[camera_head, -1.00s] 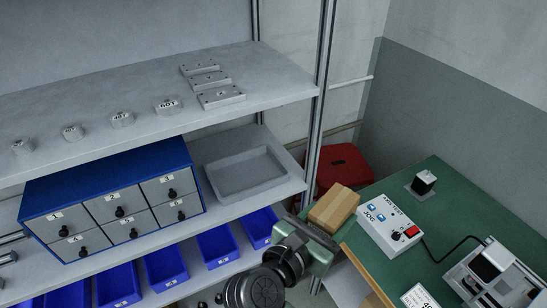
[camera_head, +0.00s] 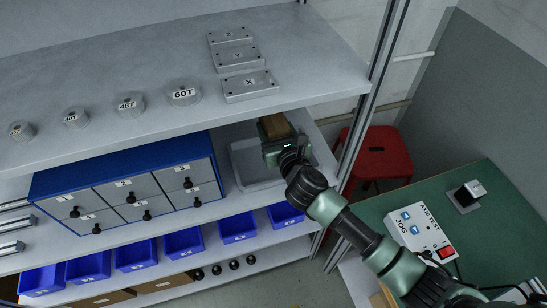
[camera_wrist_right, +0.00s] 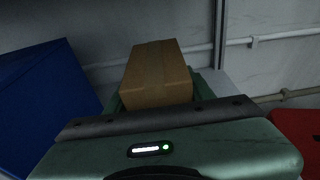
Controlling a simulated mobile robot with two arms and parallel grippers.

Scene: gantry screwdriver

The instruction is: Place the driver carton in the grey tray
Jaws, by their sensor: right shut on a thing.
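The driver carton (camera_head: 275,127) is a small brown cardboard box. My right gripper (camera_head: 276,138) is shut on it and holds it over the grey tray (camera_head: 241,177), at the tray's right part. The tray is a shallow grey tray on the shelf right of the blue drawer cabinet. The carton also fills the middle of the right wrist view (camera_wrist_right: 157,75), between the fingers. The gap between carton and tray floor cannot be judged. My gripper and arm hide part of the tray. My left gripper is not in view.
The blue cabinet (camera_head: 120,150) with numbered drawers stands left of the tray. The upper shelf (camera_head: 170,60), carrying labelled round parts and plates, lies above. A metal upright (camera_head: 375,90) is close on the right. A red stool (camera_head: 380,158) and green table (camera_head: 500,220) are beyond.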

